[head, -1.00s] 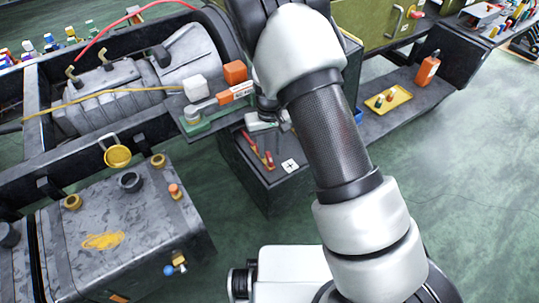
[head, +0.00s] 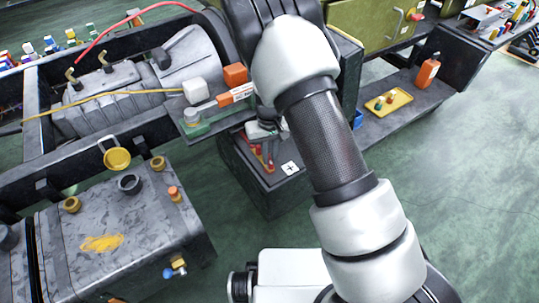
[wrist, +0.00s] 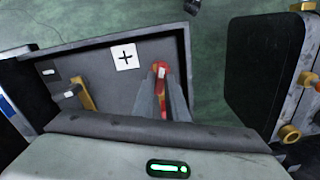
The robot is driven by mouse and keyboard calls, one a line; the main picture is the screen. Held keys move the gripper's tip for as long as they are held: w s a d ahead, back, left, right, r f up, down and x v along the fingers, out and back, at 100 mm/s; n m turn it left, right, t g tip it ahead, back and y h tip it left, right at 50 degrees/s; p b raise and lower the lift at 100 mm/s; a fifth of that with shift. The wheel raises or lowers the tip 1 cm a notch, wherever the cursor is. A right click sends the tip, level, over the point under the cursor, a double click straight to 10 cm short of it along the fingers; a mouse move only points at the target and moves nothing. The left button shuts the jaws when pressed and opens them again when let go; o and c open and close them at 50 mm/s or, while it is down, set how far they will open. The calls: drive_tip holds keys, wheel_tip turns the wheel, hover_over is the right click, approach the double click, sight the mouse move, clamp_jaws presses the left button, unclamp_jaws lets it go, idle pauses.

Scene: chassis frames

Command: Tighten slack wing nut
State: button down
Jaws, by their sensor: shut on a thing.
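In the wrist view, my gripper (wrist: 163,100) points down into a dark tray-like box top. Its two grey fingers are shut on a slim red piece (wrist: 161,70) with a pale top, beside a plus label. The fingers hide part of it, so I cannot tell whether it is a wing nut. A brass-yellow piece (wrist: 85,97) with a small pale block stands apart to the left. In the head view, my gripper (head: 264,137) is partly hidden by my arm, over the dark box (head: 270,195) with the red piece (head: 270,163).
The white plus label (head: 290,168) lies on the box top. A grey tank (head: 120,235) stands at lower left. A yellow tray (head: 390,103) lies on the right shelf. Green floor is clear at right.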

sight(270, 159)
drive_tip(key=shift+m, duration=0.3)
drive_tip(key=m+p, duration=0.2)
drive_tip(key=m, duration=0.3)
drive_tip(key=shift+r+m, duration=0.1)
drive_tip(key=shift+m, duration=0.3)
drive_tip(key=m+p, duration=0.1)
drive_tip(key=m, duration=0.4)
drive_tip(key=shift+m+p, duration=0.35)
drive_tip(key=shift+m, duration=0.05)
drive_tip(key=c, duration=1.8)
unclamp_jaws()
drive_tip(key=shift+o, duration=0.2)
wheel_tip(270, 159, up, 17)
drive_tip(key=p, duration=0.3)
drive_tip(key=shift+r, duration=0.15)
